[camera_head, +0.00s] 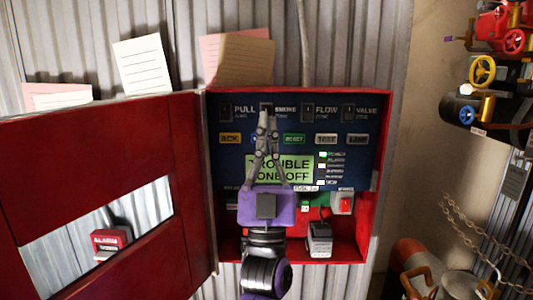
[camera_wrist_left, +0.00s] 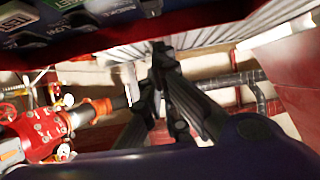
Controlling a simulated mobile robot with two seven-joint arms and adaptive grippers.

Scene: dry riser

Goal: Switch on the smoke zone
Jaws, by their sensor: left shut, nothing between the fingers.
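The open red cabinet (camera_head: 386,150) holds a blue alarm panel (camera_head: 365,170). Its top row has switches labelled PULL, SMOKE, FLOW and VALVE. The smoke zone switch (camera_head: 266,105) is partly hidden behind my fingertips, and its lever position cannot be told. The green display (camera_head: 300,165) reads "TROUBLE" and "ZONE OFF", partly covered by my fingers. My left gripper (camera_head: 266,117) is shut and empty, pointing up with its tips at or just below the smoke switch; contact cannot be told. In the left wrist view, its closed fingers (camera_wrist_left: 160,48) show below the panel's edge.
The red cabinet door (camera_head: 100,190) stands open to the left, with a window. Below the display are a red rocker switch (camera_head: 345,204) and a small grey device (camera_head: 319,240). Papers (camera_head: 143,65) stick up behind the cabinet. Red pipework and valves (camera_head: 482,70) are at right.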

